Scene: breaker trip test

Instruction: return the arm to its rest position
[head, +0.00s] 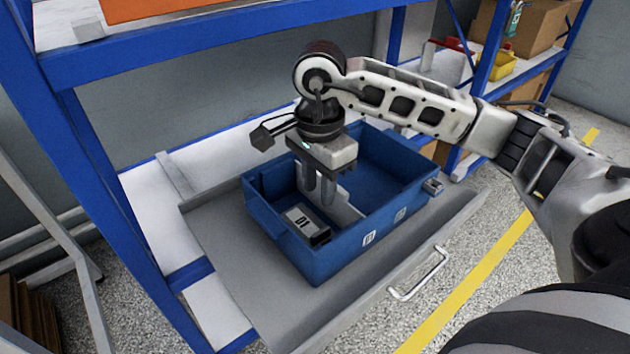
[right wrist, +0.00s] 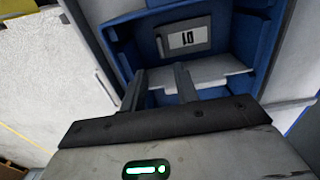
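My right arm reaches in from the right in the head view. Its gripper (head: 318,198) points down into the blue bin (head: 345,258). In the right wrist view the gripper's two fingers (right wrist: 159,82) stand apart with nothing between them. A small dark box with a white label marked "01" (head: 305,224) lies in the near left part of the bin, beside the fingers and apart from them. It also shows in the right wrist view (right wrist: 187,38), beyond the fingertips. A light grey divider in the bin is partly hidden by the gripper. My left gripper is not in view.
The bin stands on a grey pulled-out drawer (head: 225,245) with a metal handle (head: 420,274). A blue shelf beam (head: 210,36) crosses above and behind, with a blue post (head: 105,175) at left. Cardboard boxes (head: 530,28) and a yellow bin (head: 500,66) sit at back right.

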